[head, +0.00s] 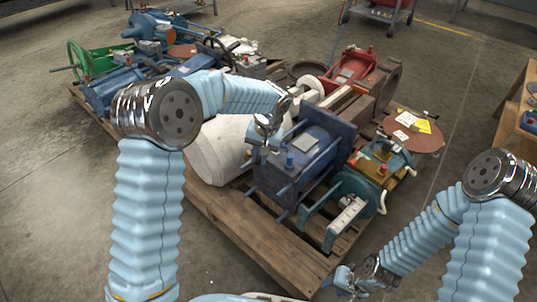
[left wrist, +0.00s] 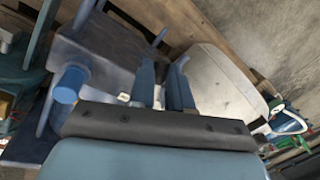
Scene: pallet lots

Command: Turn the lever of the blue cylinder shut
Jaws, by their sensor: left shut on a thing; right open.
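The blue cylinder (head: 312,150) is a dark blue block-like unit with end plates and rods, lying on a wooden pallet. Its blue body fills the upper left of the left wrist view (left wrist: 95,55). My left gripper (head: 260,143) is at its left end; in the left wrist view its two fingers (left wrist: 166,82) are closed around a thin part, apparently the lever, which they mostly hide. A blue knob (head: 290,160) sticks up beside it and also shows in the left wrist view (left wrist: 70,84). My right gripper (head: 340,279) is open and empty, low near the pallet's front corner.
The pallet (head: 245,232) also holds a white drum (head: 218,150), a teal pump (head: 352,200), a brown disc (head: 414,131) and a red machine (head: 350,68). A second loaded pallet stands at back left. The floor at left is clear.

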